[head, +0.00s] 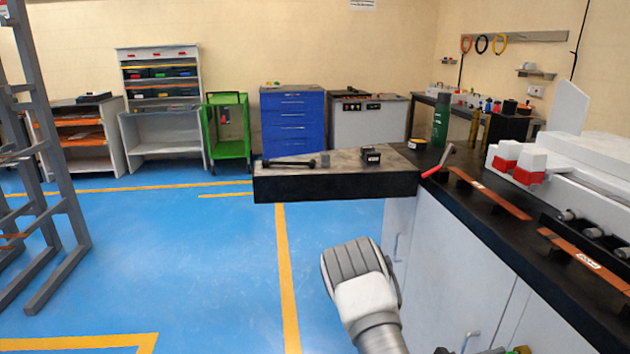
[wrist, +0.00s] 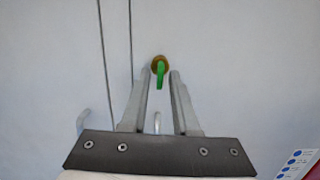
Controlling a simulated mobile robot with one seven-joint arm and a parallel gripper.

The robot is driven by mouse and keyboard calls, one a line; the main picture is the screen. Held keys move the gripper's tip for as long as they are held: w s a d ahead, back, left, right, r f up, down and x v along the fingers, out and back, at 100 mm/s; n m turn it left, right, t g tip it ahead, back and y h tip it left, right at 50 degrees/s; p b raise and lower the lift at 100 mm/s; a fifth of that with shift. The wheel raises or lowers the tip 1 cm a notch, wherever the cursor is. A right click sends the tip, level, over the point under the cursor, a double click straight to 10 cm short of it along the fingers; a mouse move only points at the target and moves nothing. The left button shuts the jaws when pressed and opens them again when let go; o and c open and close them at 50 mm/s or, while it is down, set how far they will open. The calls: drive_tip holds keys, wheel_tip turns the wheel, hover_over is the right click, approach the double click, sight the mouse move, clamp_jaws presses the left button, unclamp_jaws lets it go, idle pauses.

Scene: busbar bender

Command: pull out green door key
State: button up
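The green door key (wrist: 160,74) sits in a round brass lock (wrist: 159,62) on a pale cabinet door (wrist: 225,60) in the wrist view. Its bow hangs downward. My gripper (wrist: 161,76) is open, with one finger on each side of the key's line. Its fingertips appear close to the key, but I cannot tell whether they touch it. In the head view, the pale cabinet (head: 440,265) stands under the black worktop. My arm is in front of it, and the gripper itself is not visible there. Small green and brass bits at the bottom edge are too cut off to identify.
Door handles (head: 394,250) stick out from the cabinet front. The black worktop (head: 470,205) overhangs it and carries copper bars (head: 490,193) and a white machine (head: 585,155). A dark-edged slab (head: 330,186) juts out left. The blue floor (head: 190,255) is clear left of my arm.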

drive_tip(key=shift+d, duration=0.35)
idle(0.4)
clamp_jaws()
idle(1.3)
